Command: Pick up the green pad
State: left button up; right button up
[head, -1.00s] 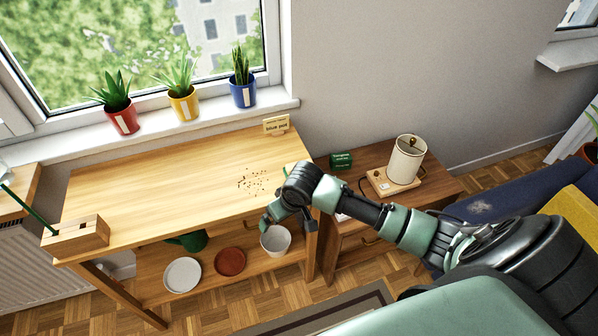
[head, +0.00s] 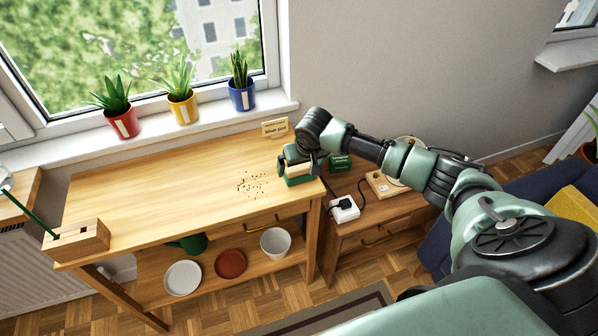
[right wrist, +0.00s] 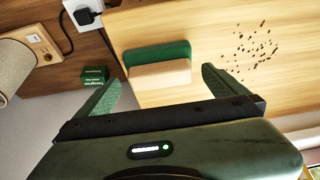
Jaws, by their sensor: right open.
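The green pad (head: 300,181) lies at the right end of the wooden bench top. In the right wrist view the green pad (right wrist: 158,53) shows as a green strip with a pale tan block (right wrist: 160,75) against it. My right gripper (head: 297,163) is over the pad in the head view, partly hiding it. In the right wrist view the fingers of my right gripper (right wrist: 158,80) are apart, one toward each end of the tan block, with nothing held. Whether they touch it I cannot tell. My left gripper is not in view.
Brown crumbs (head: 252,184) lie left of the pad. A small sign (head: 275,128) stands at the bench's back edge. A white socket box (head: 344,209), a green box (head: 341,163) and a lamp base (head: 383,184) are on the lower cabinet. A slotted wooden block (head: 76,240) sits at the left.

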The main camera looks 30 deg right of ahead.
aim_at(300, 168)
jog(key=shift+x, duration=1.75)
jog(key=c, duration=1.2)
jog(key=shift+r, duration=0.15)
notch_tip(300, 168, up, 20)
jog(key=shift+f+b, duration=0.1)
jog(key=shift+b, duration=0.9)
